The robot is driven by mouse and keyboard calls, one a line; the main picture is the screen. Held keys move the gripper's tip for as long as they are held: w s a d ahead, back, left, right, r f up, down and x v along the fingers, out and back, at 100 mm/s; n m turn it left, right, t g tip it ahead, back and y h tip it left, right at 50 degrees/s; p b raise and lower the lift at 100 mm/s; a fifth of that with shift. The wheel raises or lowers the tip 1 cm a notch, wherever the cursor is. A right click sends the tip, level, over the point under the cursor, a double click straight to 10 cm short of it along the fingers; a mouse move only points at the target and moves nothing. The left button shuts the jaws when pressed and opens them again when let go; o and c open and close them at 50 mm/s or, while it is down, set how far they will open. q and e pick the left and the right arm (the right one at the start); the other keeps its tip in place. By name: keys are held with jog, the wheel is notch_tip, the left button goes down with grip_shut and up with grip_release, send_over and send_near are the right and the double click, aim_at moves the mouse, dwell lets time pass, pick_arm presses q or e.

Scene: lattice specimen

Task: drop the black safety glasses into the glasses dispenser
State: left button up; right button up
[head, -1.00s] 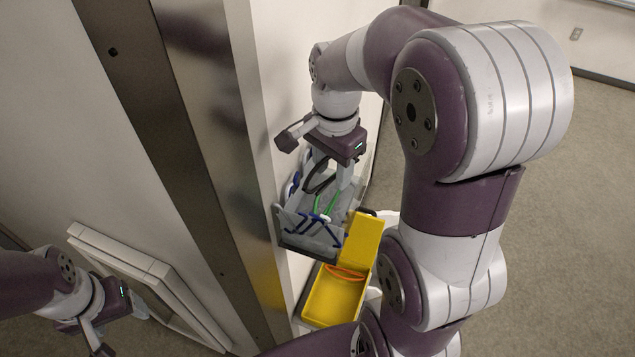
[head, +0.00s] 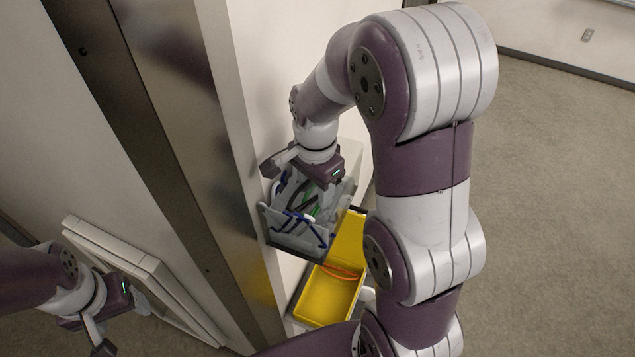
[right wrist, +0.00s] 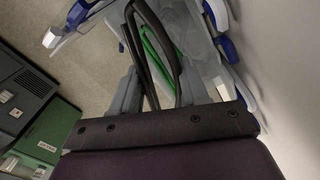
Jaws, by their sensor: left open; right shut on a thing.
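The glasses dispenser (head: 290,240) is a grey, see-through open bin on the white wall in the head view. Glasses with blue and green frames lie in it. My right gripper (head: 318,192) points down into its top and is shut on the black safety glasses (right wrist: 152,40), whose dark arms show between the fingers in the right wrist view. In the head view the black glasses are mostly hidden among the other frames; I cannot tell whether they touch them. Green glasses (right wrist: 155,62) show just behind them. My left gripper (head: 128,318) is open and empty at lower left.
A yellow bin (head: 325,300) with an orange item stands just below the dispenser. A metal post (head: 190,130) stands to its left. A white framed panel (head: 150,270) is beside my left gripper. Grey and green boxes (right wrist: 45,135) show in the right wrist view. Open floor lies at right.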

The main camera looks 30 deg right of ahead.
jog(key=shift+d, duration=0.1)
jog(key=shift+s+a+f, duration=0.15)
jog(key=shift+a, duration=0.3)
jog(key=shift+a+f+b, duration=0.25)
jog(key=shift+b, duration=0.1)
jog(key=o, duration=1)
jog(key=shift+d, duration=0.15)
jog(key=shift+o, duration=0.6)
jog(key=shift+d, duration=0.25)
pick_arm(q)
jog(key=shift+a+f, duration=0.2)
jog(key=shift+f, duration=0.15)
jog(key=shift+s+a, duration=0.1)
jog(key=shift+a, duration=0.1)
pick_arm(e)
jog(key=shift+a, duration=0.2)
